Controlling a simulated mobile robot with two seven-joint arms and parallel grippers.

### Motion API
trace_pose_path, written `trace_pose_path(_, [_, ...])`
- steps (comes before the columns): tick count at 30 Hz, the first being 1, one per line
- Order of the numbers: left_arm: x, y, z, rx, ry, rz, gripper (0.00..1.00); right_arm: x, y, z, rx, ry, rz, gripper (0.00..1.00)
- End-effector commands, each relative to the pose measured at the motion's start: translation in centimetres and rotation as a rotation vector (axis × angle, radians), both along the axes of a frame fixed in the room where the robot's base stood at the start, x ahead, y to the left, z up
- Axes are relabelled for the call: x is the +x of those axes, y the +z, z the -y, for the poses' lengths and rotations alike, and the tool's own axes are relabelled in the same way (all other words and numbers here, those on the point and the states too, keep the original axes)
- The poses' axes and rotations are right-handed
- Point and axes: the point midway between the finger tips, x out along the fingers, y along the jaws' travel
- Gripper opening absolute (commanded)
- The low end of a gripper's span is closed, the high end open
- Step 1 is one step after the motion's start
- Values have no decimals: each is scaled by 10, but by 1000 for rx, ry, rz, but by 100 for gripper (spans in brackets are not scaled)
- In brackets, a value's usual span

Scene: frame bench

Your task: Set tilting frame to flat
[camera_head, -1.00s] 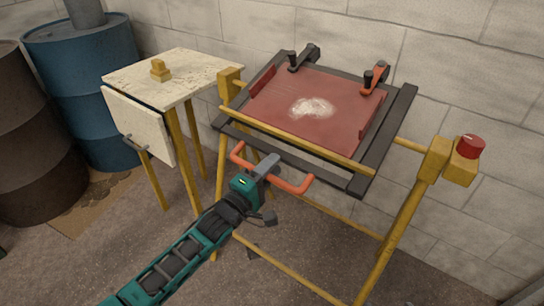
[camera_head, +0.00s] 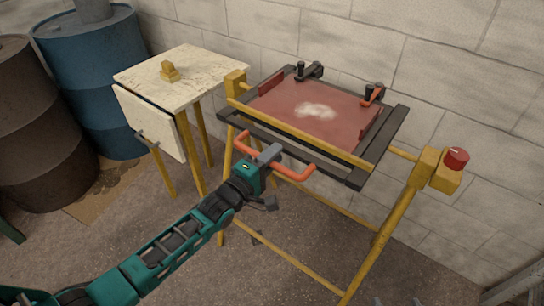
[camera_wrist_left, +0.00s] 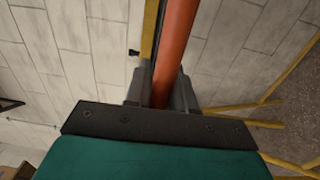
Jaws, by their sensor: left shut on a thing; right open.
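The tilting frame (camera_head: 385,158) is a dark rectangular border around a red panel (camera_head: 345,120) with a whitish patch, carried on a yellow stand (camera_head: 385,235). It looks near flat with a slight slope toward the front; the exact angle is hard to tell. An orange handle (camera_head: 291,172) sticks out from its front edge. My left gripper (camera_head: 268,154) is shut on the handle. The left wrist view also shows the orange handle (camera_wrist_left: 174,45) between the fingers. A red knob (camera_head: 457,156) sits on the right post. My right gripper is not in view.
A small table (camera_head: 190,62) with a yellow block (camera_head: 170,72) and a hanging leaf (camera_head: 150,122) stands left of the frame. Blue (camera_head: 100,75) and brown (camera_head: 40,130) barrels stand beyond it. A block wall (camera_head: 440,60) is close behind. Floor in front is clear.

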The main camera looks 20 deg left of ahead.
Motion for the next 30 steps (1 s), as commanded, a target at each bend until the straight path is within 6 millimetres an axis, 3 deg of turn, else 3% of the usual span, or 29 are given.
trace_pose_path(1, [2, 8, 0, -7, 0, 16, 0, 0, 2, 0, 0, 0, 0, 75])
trace_pose_path(14, [4, 11, 0, -8, 0, 20, 0, 0, 2, 0, 1, 1, 0, 75])
trace_pose_path(15, [4, 11, 0, -8, 0, 21, 26, 0, 2, 0, 1, 1, 0, 75])
trace_pose_path(21, [3, 9, 0, -6, 0, 16, 44, 1, 2, -1, 1, 1, 0, 75])
trace_pose_path(30, [-1, 5, -1, -4, 0, 8, 44, 1, 3, -1, 1, 1, 1, 75])
